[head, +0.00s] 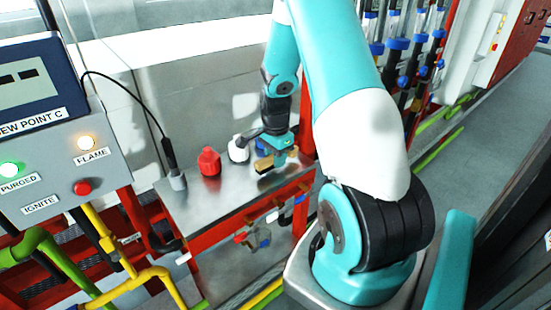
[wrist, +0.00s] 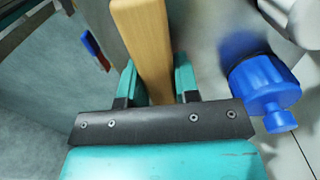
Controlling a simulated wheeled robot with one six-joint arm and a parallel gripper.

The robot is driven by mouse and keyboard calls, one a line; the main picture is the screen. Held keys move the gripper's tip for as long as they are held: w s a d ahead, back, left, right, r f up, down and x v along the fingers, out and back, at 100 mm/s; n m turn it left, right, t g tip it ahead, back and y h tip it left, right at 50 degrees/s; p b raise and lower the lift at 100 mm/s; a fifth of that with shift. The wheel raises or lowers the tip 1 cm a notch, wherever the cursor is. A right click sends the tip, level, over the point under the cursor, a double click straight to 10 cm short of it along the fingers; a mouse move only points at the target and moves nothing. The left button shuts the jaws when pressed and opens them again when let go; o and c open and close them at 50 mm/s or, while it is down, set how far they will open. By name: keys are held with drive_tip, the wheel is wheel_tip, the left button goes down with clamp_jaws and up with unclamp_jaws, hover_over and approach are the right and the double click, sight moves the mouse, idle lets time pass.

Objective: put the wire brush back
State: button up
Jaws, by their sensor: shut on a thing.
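My gripper (head: 277,156) is over the right part of the metal bench top in the head view. It is shut on the wire brush (head: 264,165), of which a tan wooden part shows. In the wrist view the wooden handle (wrist: 143,40) runs up from between the two teal fingers (wrist: 156,84) to the top edge. The bristles are not visible in either view. I cannot tell whether the brush touches the bench top.
The metal bench (head: 222,198) also bears a red bottle (head: 209,162), a white bottle (head: 238,149) and a grey holder (head: 177,180) with a cabled probe. A blue bottle (wrist: 262,86) stands right of my gripper in the wrist view. A control panel (head: 60,150) is at left.

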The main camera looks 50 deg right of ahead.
drive_tip(key=shift+f, duration=0.55)
drive_tip(key=shift+f, duration=0.1)
drive_tip(key=o, duration=0.9)
